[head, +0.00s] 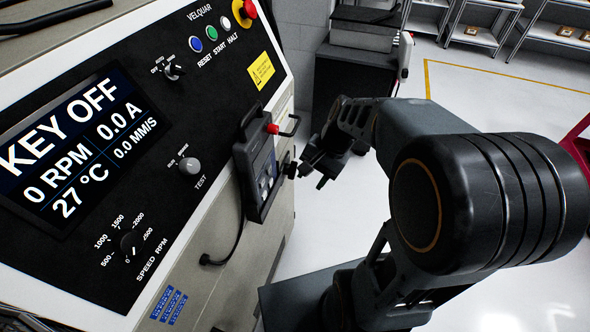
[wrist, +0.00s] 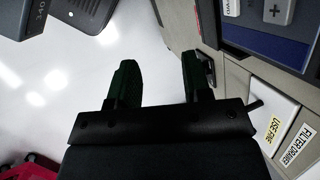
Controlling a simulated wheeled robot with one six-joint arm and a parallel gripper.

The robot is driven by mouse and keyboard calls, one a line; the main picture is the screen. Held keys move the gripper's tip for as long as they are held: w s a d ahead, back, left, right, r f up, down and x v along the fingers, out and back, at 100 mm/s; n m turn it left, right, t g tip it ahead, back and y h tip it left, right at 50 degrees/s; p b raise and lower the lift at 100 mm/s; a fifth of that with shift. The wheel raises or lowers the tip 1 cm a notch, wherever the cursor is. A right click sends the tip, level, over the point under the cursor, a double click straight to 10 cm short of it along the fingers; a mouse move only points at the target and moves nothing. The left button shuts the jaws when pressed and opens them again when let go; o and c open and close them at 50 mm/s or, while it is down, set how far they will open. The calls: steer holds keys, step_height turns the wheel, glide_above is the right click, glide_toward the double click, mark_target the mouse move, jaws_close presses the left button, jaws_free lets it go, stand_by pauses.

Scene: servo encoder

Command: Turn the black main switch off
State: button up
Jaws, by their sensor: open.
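A black knob (head: 290,168), which looks like the main switch, is on the machine's side face just right of the hanging pendant. Its markings are too small to read. A black part on the grey side panel (wrist: 207,68), likely the same knob, shows in the wrist view beside the right finger. My gripper (head: 312,172) is just right of the knob in the head view. In the wrist view my gripper (wrist: 161,80) is open, with nothing between its two dark fingers. I cannot tell whether the right finger touches the knob.
The pendant (head: 258,172) with a red button hangs close to my gripper on the left. The control panel display (head: 70,145) reads KEY OFF and 0 RPM. A labelled white plate (wrist: 276,118) is at lower right in the wrist view. Open floor (head: 490,95) lies to the right.

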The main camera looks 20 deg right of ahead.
steer(key=w+d+f+m+y, duration=0.2)
steer(key=w+f+m+y, duration=0.2)
steer(key=w+f+m, duration=0.15)
steer(key=m+t+y, duration=0.6)
steer(key=m+t, duration=0.4)
steer(key=m, duration=1)
glide_toward(291, 170)
steer(key=p+x, duration=0.2)
steer(key=x, duration=0.5)
steer(key=shift+w+f, duration=0.3)
steer(key=shift+w, duration=0.2)
jaws_close()
